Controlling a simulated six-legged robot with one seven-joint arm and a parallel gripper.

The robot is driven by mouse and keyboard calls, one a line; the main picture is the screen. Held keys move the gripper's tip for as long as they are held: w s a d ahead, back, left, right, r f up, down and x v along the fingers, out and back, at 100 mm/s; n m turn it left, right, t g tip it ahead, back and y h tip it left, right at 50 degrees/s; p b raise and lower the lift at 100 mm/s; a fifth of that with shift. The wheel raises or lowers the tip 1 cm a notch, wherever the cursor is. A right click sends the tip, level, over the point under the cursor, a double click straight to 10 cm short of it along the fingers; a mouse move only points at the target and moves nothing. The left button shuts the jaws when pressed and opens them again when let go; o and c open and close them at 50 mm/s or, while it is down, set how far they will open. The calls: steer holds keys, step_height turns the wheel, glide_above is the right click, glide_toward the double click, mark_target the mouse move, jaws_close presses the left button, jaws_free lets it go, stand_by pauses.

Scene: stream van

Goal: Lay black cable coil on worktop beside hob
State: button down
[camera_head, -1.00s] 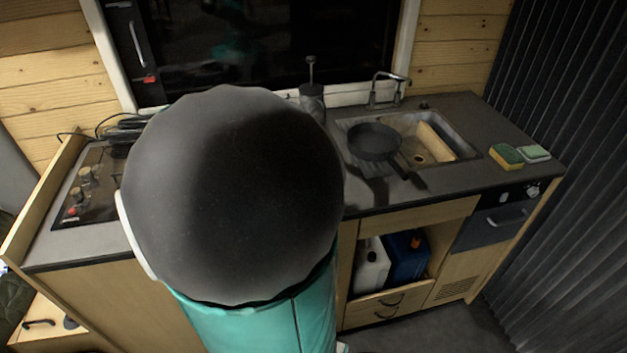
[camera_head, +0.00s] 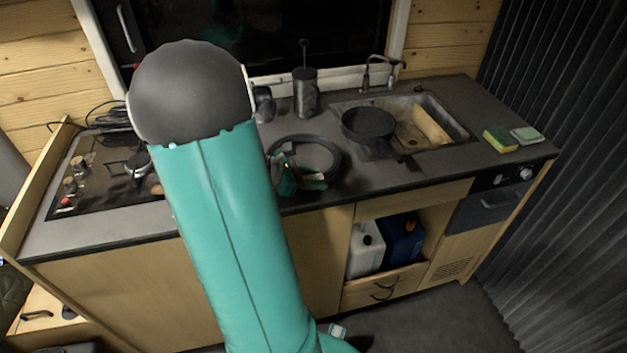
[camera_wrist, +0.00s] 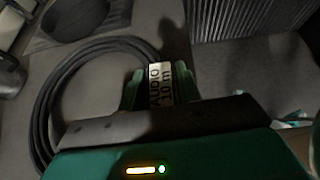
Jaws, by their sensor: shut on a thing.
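The black cable coil (camera_head: 335,158) is flat over the worktop (camera_head: 440,166), between the hob (camera_head: 93,198) on the left and the sink; I cannot tell whether it touches the surface everywhere. My gripper (camera_head: 298,181) is at the coil's near side, partly hidden by my arm. The coil's loop (camera_wrist: 45,110) extends left and away from the jaws there. My arm hides the hob's right part.
A dark pan (camera_head: 368,123) sits over the left of the sink (camera_head: 452,122). A French press (camera_head: 305,95) and a dark mug (camera_head: 263,104) stand behind the coil. Sponges (camera_head: 500,140) lie at the right end. Dark cables (camera_head: 108,116) lie behind the hob.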

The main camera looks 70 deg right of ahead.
steer(key=shift+f, duration=0.4)
steer(key=shift+f, duration=0.15)
steer(key=c, duration=1)
jaws_free()
steer(key=shift+o, duration=0.2)
steer(key=shift+r, duration=0.2)
steer(key=v, duration=1.2)
steer(key=shift+f, duration=0.1)
steer(key=shift+a, duration=0.1)
